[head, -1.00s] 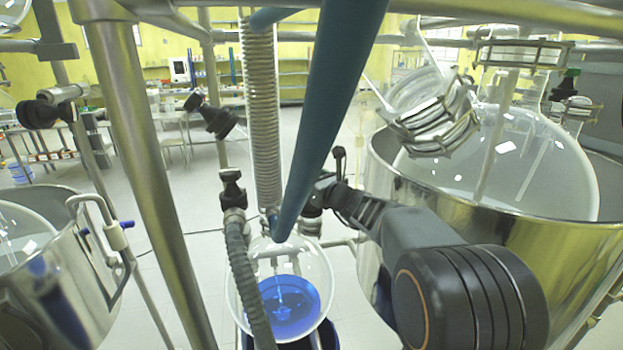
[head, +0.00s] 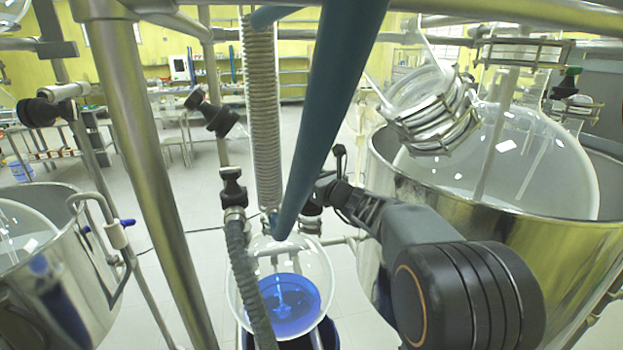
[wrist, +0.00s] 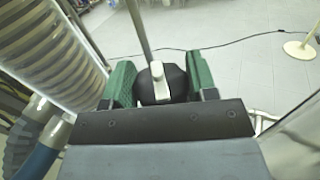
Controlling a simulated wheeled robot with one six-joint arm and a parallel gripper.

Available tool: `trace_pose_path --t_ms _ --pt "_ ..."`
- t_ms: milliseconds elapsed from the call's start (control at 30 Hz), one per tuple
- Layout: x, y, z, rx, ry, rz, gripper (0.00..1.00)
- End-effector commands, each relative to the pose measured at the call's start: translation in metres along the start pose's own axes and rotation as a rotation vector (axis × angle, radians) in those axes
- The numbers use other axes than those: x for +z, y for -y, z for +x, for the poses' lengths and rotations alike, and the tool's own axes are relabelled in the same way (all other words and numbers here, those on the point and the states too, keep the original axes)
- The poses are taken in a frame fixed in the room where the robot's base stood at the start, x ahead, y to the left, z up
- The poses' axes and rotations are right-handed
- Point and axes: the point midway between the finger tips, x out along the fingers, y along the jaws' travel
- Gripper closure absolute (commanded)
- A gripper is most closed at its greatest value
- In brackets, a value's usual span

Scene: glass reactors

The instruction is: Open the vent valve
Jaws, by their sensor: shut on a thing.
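In the wrist view, a black rounded valve knob (wrist: 176,86) with a white pointer-like part sits between the green jaw pads of my gripper (wrist: 160,88). The pads press on its left and right sides, so my gripper is shut on it. In the head view my gripper (head: 318,192) is beside the neck of the round glass flask (head: 318,262) with blue liquid, behind the teal tube. The tube and my own wrist hide most of the knob there. I cannot tell whether the valve is open or closed.
A thick teal tube (head: 325,110) and a coiled glass condenser (head: 261,110) stand close left of my gripper. A ribbed grey hose (head: 245,275) hangs at the left. A large steel vessel (head: 400,195) is close on the right. A steel post (head: 150,170) stands further left.

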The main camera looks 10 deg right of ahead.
Motion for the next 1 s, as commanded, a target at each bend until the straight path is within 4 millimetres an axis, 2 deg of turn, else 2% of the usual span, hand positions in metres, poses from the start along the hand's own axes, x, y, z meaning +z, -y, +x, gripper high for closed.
trace_pose_path --t_ms 700,1000 --pt "0.0013 -0.0002 0.0006 0.430 -0.002 0.003 0.71" --pt "0.0005 -0.0013 0.0005 0.533 0.000 0.002 0.71"
